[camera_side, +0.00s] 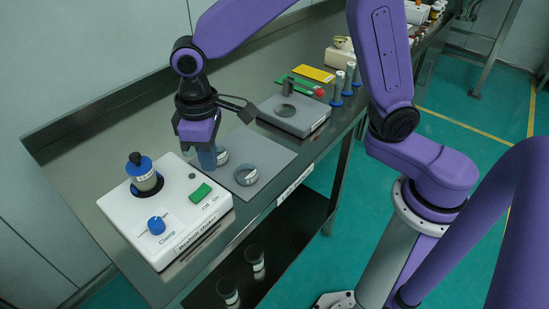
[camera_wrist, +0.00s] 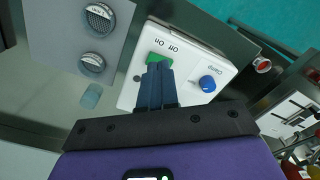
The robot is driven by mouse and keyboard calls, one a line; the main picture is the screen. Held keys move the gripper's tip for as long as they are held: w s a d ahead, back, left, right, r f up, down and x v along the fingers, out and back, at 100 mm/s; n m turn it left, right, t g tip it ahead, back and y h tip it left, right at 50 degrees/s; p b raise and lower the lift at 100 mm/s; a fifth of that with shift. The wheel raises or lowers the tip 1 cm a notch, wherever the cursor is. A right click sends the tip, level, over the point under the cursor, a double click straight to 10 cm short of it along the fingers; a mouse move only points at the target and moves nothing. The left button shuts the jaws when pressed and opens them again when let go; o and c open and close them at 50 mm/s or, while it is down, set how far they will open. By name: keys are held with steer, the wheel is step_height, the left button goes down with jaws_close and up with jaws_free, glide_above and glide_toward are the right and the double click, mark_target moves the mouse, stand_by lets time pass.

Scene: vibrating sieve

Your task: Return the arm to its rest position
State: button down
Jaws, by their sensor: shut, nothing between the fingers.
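My gripper (camera_side: 208,160) is shut and empty, pointing down above the bench between the white shaker box (camera_side: 135,222) and the grey mat. In the wrist view the closed blue-grey fingers (camera_wrist: 160,68) overlap the near edge of the green switch (camera_wrist: 159,58); in the side view they are apart from this switch (camera_side: 200,193). My arm is stretched out over the bench, its purple links bent.
Two sieve rings lie on or beside the grey mat (camera_side: 269,158); one (camera_side: 246,175) is in clear view. Two jars (camera_side: 228,291) are on the lower shelf.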

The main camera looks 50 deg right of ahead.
steer(key=s+d+r+n, duration=0.1)
steer(key=s+d+n, duration=0.4)
steer(key=s+d, duration=1.4)
steer(key=shift+s+r+n, duration=0.2)
steer(key=shift+s+n, duration=0.1)
steer(key=shift+s, duration=0.75)
steer(key=shift+d, duration=0.1)
